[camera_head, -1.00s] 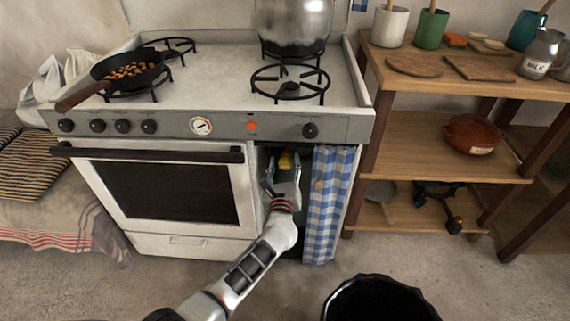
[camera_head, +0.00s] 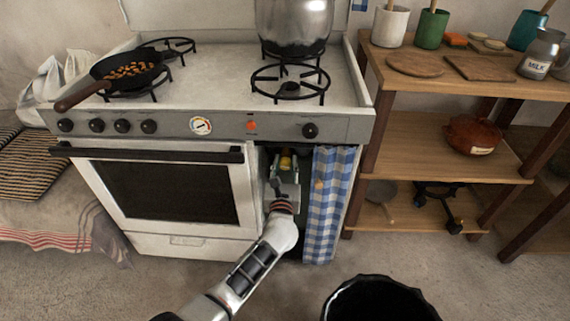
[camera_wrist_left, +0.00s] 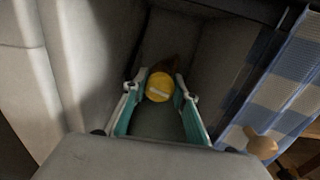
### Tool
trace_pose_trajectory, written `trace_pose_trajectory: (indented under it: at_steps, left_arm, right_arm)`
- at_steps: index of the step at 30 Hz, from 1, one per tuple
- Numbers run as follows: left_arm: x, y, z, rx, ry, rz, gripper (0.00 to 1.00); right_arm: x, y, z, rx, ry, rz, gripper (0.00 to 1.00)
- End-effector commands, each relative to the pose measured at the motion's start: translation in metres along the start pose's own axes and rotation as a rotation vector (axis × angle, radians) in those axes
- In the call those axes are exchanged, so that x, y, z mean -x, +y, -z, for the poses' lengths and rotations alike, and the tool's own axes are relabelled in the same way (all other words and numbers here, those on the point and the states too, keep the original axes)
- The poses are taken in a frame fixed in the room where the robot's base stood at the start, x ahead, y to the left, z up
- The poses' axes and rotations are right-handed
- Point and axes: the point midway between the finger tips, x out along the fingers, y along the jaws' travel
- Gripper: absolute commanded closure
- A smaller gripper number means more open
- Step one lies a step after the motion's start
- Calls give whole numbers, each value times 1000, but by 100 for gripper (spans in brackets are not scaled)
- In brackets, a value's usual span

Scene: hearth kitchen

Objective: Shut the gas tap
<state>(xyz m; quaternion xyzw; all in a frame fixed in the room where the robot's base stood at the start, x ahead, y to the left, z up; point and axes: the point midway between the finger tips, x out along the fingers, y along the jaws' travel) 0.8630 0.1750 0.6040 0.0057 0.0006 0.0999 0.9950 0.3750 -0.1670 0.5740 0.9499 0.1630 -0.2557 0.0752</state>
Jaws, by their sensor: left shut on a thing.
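The gas tap is a yellow round knob (camera_wrist_left: 159,86) with a pale bar across its face, inside the open compartment at the right of the stove. It also shows small in the head view (camera_head: 285,162). My left gripper (camera_head: 285,168) reaches into this compartment from the front. In the left wrist view its two teal-lined fingers (camera_wrist_left: 158,90) stand on either side of the knob, shut on it. The pale bar lies nearly level, tilted slightly up to the right. What lies behind the knob is dark and mostly hidden. My right gripper is not in view.
A blue-and-white checked curtain (camera_head: 325,205) hangs close at the compartment's right, with a wooden knob (camera_wrist_left: 261,145) near it. The oven door (camera_head: 165,190) is shut at its left. A pan (camera_head: 127,72) and a pot (camera_head: 293,22) stand on the stove. A black bin (camera_head: 378,300) stands in front.

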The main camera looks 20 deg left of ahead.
Motion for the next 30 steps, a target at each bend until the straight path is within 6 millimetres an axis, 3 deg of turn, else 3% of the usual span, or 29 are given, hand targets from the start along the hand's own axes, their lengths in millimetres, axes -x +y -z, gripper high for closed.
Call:
trace_pose_trajectory:
  at_steps: [13,30]
  left_arm:
    - [0,-2,-1,-424,0,-1,94]
    - [0,-3,0,-959,-1,0,94]
  right_arm:
    - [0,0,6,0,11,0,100]
    - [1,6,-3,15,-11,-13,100]
